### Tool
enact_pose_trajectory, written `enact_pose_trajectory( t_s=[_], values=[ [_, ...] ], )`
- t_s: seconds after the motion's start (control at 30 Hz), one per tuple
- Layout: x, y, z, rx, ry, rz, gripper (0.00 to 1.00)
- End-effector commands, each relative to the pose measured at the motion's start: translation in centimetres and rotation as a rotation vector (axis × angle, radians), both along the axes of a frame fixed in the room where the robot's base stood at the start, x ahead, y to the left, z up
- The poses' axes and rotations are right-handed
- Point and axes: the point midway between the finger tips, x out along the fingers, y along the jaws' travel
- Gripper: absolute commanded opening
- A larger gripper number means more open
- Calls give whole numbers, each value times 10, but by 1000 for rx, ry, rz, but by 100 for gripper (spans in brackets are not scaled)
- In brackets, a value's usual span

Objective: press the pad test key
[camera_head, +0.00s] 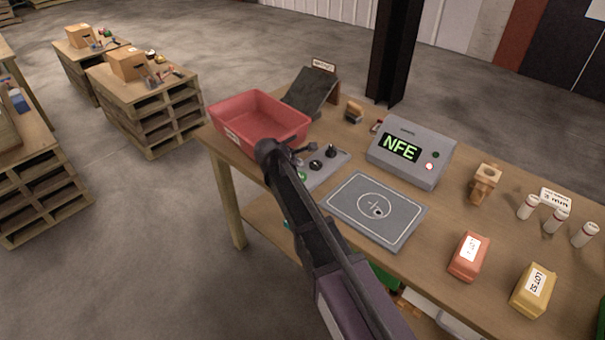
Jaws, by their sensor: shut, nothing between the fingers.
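A flat grey pad (345,206) with a white outline and a circle lies on the wooden table. A small dark round spot shows inside the circle, and I cannot tell whether it is the test key. A grey control panel (320,180) with dark knobs and a green button lies left of the pad. My gripper (308,149) is shut and empty, above the control panel's back left part. My arm hides part of the panel.
A red bin (262,109) stands behind my gripper, near the table's left end. A dark sloped stand (309,92) is at the back. Orange (470,262) and yellow (528,301) packets, a wooden block (484,184) and white bottles (556,219) stand on the right.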

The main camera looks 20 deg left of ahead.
Motion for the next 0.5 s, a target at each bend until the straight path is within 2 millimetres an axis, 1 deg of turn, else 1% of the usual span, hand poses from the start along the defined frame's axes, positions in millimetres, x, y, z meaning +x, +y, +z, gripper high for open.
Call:
enact_pose_trajectory(
  t_s=[0.03,0.2,0.33,0.5],
  values=[
    [0,0,8,0,0,0,0],
    [0,0,19,0,0,0,0],
    [0,0,24,0,0,0,0],
    [0,0,24,0,0,0,0]
  ],
)
